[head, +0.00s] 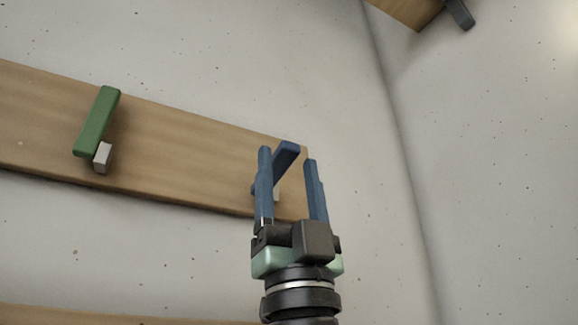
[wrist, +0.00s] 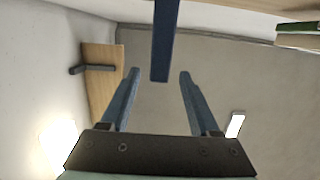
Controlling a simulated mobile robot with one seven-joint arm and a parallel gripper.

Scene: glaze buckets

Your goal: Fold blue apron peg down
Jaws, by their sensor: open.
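The blue apron peg (head: 286,154) is mounted near the right end of a wooden board on the wall. It slants up and to the right, and its lower part is partly hidden behind my gripper's left finger. In the wrist view the blue peg (wrist: 164,45) hangs down from the top edge, in line with the gap between the fingers. My gripper (head: 288,158) is open, with blue fingers on either side of the peg as seen from the head. It also shows in the wrist view (wrist: 159,74), with nothing between its fingertips. I see no clear contact with the peg.
A green peg (head: 98,122) with a pale block sits further left on the wooden board (head: 180,150). Another board (head: 408,10) with a dark peg (head: 459,13) is on the right wall. The wall right of the board is bare up to the corner.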

